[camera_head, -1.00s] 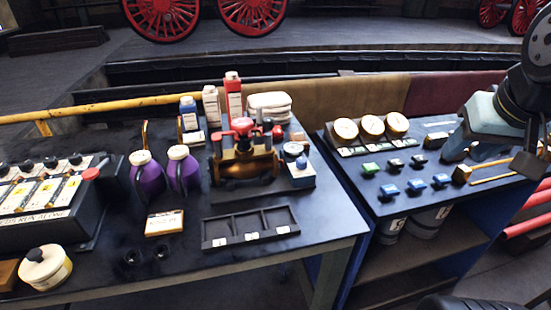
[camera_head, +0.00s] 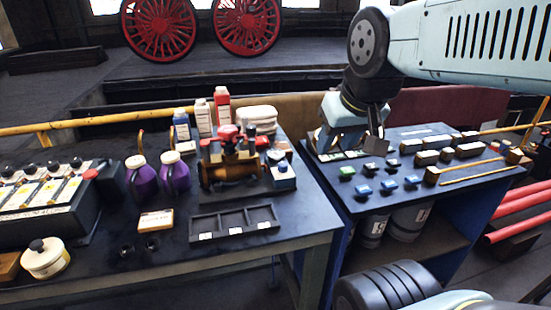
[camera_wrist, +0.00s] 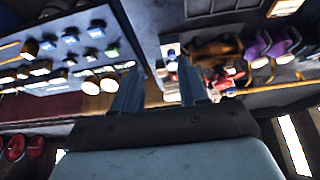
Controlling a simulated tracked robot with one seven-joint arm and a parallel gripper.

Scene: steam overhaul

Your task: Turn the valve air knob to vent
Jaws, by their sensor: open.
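The brass valve (camera_head: 232,172) stands on the left table in the head view, with a red handwheel (camera_head: 229,132) on top and smaller red knobs at its sides. I cannot tell which knob is the air knob, and no vent marking is readable. The brass valve also shows upside down in the wrist view (camera_wrist: 213,48), beyond the fingers. My gripper (camera_wrist: 158,90) is open and empty. In the head view my gripper (camera_head: 372,140) hangs above the right table, to the right of the valve and apart from it.
Purple jugs (camera_head: 141,178) stand left of the valve, and red, white and blue bottles (camera_head: 222,106) stand behind it. A compartment tray (camera_head: 234,222) lies in front. The right table holds blue and green blocks (camera_head: 364,193). A yellow rail (camera_head: 85,126) runs behind the left table.

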